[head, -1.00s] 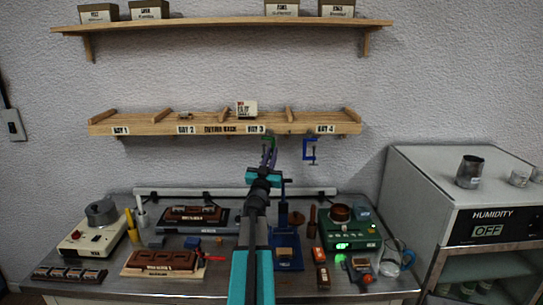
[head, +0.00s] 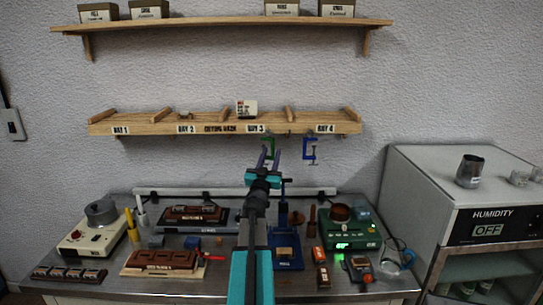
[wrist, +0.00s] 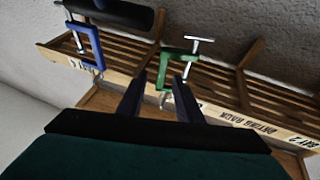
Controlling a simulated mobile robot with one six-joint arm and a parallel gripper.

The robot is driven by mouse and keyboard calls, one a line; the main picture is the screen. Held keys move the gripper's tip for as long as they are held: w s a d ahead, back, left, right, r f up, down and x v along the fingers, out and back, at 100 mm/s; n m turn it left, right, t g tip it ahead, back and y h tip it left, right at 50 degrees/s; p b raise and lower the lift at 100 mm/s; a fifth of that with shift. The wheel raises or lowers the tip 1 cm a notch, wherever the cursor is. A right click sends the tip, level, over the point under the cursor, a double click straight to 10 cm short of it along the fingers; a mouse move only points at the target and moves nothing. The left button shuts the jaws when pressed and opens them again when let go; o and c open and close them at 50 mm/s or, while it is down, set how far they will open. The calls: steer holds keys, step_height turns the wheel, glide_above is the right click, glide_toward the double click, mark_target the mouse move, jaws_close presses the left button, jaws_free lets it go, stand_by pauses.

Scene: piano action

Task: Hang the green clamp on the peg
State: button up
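The green clamp (head: 272,146) hangs upright at the front edge of the drying rack, below the BAY 3 label. In the wrist view the green clamp (wrist: 181,98) is in front of the rack edge, partly between my fingers and overlapping the right one. My gripper (head: 270,153) is open just below the rack, with its fingers apart around the lower part of the clamp. It also shows in the wrist view (wrist: 160,82).
A blue clamp (head: 310,149) hangs close to the right of the green one. The wooden drying rack (head: 210,127) holds a small white box (head: 246,109). Below, the workbench (head: 215,287) is crowded with devices and tools. A humidity cabinet (head: 420,190) stands at right.

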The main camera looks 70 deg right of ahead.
steer(key=p+v, duration=0.2)
steer(key=v, duration=1.1)
stand_by(0.6)
stand_by(0.8)
